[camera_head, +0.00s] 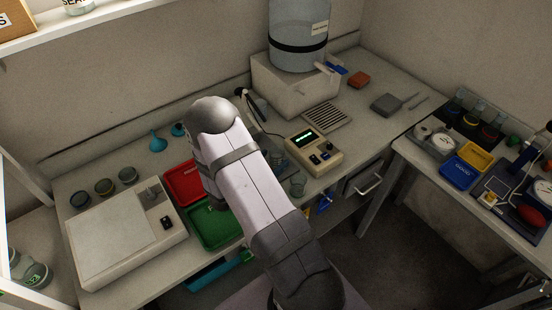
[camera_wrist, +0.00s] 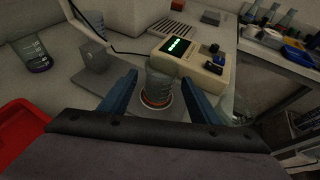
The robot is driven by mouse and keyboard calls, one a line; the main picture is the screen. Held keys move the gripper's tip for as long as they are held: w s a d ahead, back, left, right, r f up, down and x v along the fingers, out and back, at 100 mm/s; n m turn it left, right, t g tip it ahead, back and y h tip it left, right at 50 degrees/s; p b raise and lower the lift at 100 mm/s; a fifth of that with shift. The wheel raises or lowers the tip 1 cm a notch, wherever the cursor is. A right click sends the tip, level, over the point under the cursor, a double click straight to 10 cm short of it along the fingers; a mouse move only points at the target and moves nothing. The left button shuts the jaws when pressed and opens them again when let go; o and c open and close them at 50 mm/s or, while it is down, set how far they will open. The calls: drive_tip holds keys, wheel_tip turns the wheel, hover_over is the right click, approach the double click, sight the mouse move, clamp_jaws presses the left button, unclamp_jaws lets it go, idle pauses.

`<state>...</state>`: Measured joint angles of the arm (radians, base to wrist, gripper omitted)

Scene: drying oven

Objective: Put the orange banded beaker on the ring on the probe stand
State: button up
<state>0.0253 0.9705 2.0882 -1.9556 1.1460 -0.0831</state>
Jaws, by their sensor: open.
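The orange banded beaker (camera_wrist: 158,84) stands upright in the wrist view, with its orange band low on the glass. It is on a pale grey surface, and a light ring outline shows around its foot. In the head view my arm hides the gripper. A clear glass (camera_head: 298,184) shows beside the arm there.
A meter (camera_head: 314,151) with a green display is close behind the beaker. A purple-banded beaker (camera_wrist: 32,55) is at the left. Red (camera_head: 181,183) and green (camera_head: 212,228) trays lie left of my arm. The bench's front edge is near on the right.

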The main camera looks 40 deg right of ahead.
drive_tip(key=b+v, duration=0.1)
drive_tip(key=v, duration=0.7)
drive_tip(key=shift+s+a+r+b, duration=0.2)
drive_tip(key=shift+a+b, duration=0.1)
drive_tip(key=shift+b, duration=0.1)
drive_tip(key=s+a+r+m+g+y, duration=0.15)
drive_tip(key=s+m+g+y, duration=0.4)
drive_tip(key=s+m, duration=0.75)
drive_tip(key=s+a+r+m+y, duration=0.1)
drive_tip(key=a+m+y, duration=0.2)
drive_tip(key=a, duration=0.3)
drive_tip(key=s+a+r+m+y, duration=0.2)
drive_tip(key=a+m+y, duration=0.2)
drive_tip(key=a+m, duration=0.2)
drive_tip(key=shift+a, duration=0.65)
drive_tip(key=shift+s+f+t, duration=0.1)
drive_tip(key=shift+t, duration=0.15)
wheel_tip(320, 180, down, 17)
drive_tip(key=b, duration=1.6)
drive_tip(key=shift+b, duration=0.35)
